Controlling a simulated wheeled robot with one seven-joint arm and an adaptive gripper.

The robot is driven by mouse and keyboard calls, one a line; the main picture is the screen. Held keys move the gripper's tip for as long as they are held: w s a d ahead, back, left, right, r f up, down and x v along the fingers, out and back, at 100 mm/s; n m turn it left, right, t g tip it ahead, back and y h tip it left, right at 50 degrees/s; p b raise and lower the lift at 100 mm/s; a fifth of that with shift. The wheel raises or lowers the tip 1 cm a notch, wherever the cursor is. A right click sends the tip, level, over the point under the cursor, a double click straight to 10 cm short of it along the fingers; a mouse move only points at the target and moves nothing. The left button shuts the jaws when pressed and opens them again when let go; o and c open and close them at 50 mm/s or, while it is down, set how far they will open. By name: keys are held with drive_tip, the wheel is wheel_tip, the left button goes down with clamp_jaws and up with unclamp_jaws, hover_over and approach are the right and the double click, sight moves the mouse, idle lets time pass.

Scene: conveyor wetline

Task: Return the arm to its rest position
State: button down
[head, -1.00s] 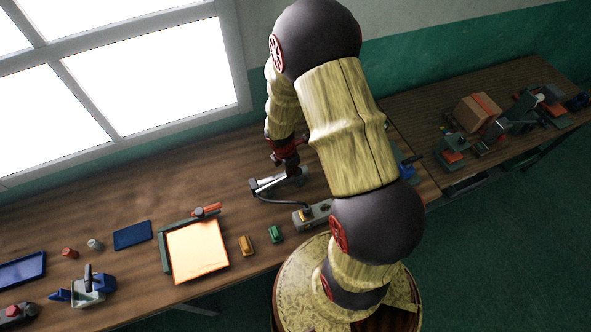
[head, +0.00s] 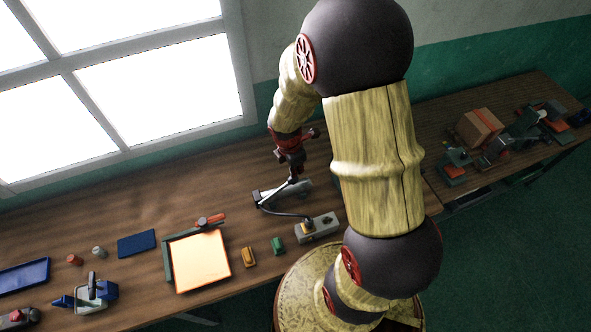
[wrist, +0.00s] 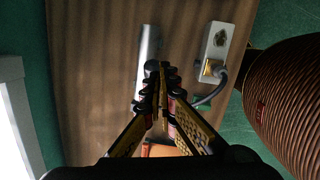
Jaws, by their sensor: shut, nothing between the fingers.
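My arm stands over the workbench (head: 130,205) and reaches from its base toward the back of the bench. My gripper (head: 292,180) points down above a silver bar-shaped device with a cord. In the wrist view the fingertips of my gripper (wrist: 161,72) meet, with nothing between them. The silver device (head: 270,195) lies below the fingers; it also shows in the wrist view (wrist: 147,50), partly hidden by the fingertips. The gap between fingertips and device is hard to judge.
A grey socket box (head: 318,228) with a plugged-in cord lies near the front edge. A cardboard box (head: 478,127) stands right. The window wall bounds the back.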

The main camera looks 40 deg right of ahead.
idle(0.8)
drive_tip(key=s+a+r+m+t+y+b, duration=0.1)
drive_tip(key=s+a+r+m+b, duration=0.3)
drive_tip(key=b, duration=0.7)
drive_tip(key=s+a+r+m+t+y+b, duration=0.1)
drive_tip(key=s+a+r+m+t+b, duration=0.3)
drive_tip(key=s+a+m+b, duration=0.4)
drive_tip(key=shift+s+a+m+b, duration=0.3)
drive_tip(key=shift+a+m+b, duration=1.35)
drive_tip(key=shift+m, duration=0.75)
drive_tip(key=shift+d+r, duration=0.1)
